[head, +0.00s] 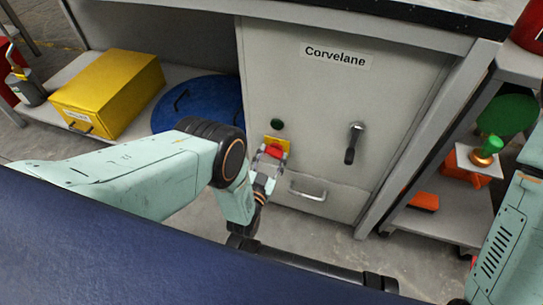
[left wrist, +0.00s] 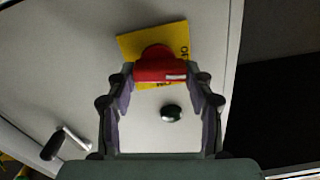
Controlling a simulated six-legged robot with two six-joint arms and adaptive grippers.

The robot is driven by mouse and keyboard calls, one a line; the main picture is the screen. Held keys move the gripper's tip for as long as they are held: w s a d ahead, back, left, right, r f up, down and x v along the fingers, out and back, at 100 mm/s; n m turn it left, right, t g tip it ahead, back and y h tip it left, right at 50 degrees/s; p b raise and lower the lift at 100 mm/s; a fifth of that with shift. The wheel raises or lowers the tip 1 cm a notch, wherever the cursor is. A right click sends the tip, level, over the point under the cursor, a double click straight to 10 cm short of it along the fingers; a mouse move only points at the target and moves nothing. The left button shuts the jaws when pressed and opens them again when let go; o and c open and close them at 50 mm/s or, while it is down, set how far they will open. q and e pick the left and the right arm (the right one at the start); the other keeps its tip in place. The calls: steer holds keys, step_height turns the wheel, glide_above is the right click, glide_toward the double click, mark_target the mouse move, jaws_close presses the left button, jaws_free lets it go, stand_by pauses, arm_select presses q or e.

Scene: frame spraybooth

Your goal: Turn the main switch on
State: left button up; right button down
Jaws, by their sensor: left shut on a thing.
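The main switch is a red rotary knob (head: 274,151) on a yellow plate (head: 285,143), set in the front of a light grey cabinet. In the left wrist view the red knob (left wrist: 158,67) lies crosswise between the fingers, with a pale mark near its right end. The yellow plate (left wrist: 132,42) sits tilted behind it, with dark lettering partly hidden. My left gripper (left wrist: 163,77) is shut on the knob, one fingertip at each end. In the head view my left gripper (head: 268,162) hides part of the knob. My right gripper is not in view.
The cabinet (head: 320,105) also carries a dark round button (head: 277,124), a lever handle (head: 351,145) and a pull handle (head: 307,191). A yellow box (head: 110,90) and a blue round lid (head: 205,100) are at left. A shelf (head: 440,220) with orange items stands at right.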

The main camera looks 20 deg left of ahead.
arm_select(q)
steer(key=m, duration=0.4)
steer(key=shift+m, duration=0.3)
steer(key=m, duration=0.3)
steer(key=shift+d+m, duration=0.1)
steer(key=shift+m, duration=0.2)
steer(key=m, duration=0.3)
steer(key=shift+s+f+m, duration=0.1)
steer(key=shift+m, duration=0.2)
steer(key=shift+d+m, duration=0.1)
steer(key=shift+m, duration=1.8)
steer(key=o, duration=1.2)
steer(key=shift+c, duration=0.2)
